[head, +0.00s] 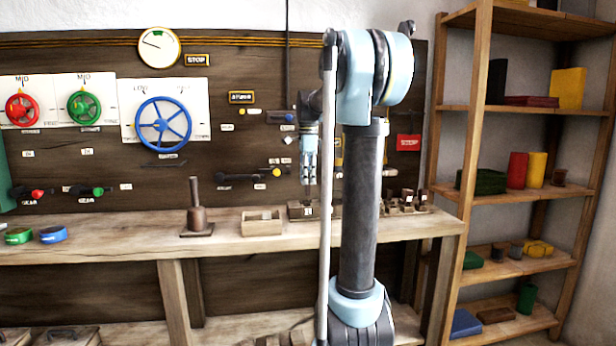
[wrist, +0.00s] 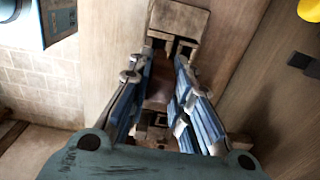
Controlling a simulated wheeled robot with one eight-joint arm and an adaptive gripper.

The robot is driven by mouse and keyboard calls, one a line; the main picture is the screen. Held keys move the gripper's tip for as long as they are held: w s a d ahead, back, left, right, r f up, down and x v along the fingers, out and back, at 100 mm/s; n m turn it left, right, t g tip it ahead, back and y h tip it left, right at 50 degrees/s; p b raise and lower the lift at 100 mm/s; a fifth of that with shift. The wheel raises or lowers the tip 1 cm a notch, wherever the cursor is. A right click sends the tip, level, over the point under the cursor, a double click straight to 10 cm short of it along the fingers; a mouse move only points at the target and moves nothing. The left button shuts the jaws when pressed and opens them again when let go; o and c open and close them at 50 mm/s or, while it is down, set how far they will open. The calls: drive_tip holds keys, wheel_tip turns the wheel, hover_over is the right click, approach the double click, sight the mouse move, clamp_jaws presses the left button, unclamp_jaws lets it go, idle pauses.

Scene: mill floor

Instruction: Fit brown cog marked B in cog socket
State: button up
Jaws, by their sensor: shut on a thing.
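My gripper (head: 308,182) points down over the workbench, left of my arm column. In the wrist view its blue fingers (wrist: 167,62) are closed on a brown piece (wrist: 160,88), which I take for the brown cog; no letter B is readable on it. Most of the piece is hidden by the fingers. Below the gripper, a small dark wooden block with a white label (head: 298,211) stands on the bench. It may be the cog socket, but its shape is unclear. In the wrist view a brown wooden fixture (wrist: 180,20) lies just beyond the fingertips.
Several small brown pieces with white labels (head: 405,203) stand at the bench's right end. A shallow wooden box (head: 262,222) and a dark upright post on a base (head: 197,215) stand left of the gripper. Levers and knobs (head: 276,172) stick out from the panel behind.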

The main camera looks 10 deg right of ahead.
sight(307, 192)
drive_tip(key=shift+f, duration=3)
drive_tip(key=o, duration=1)
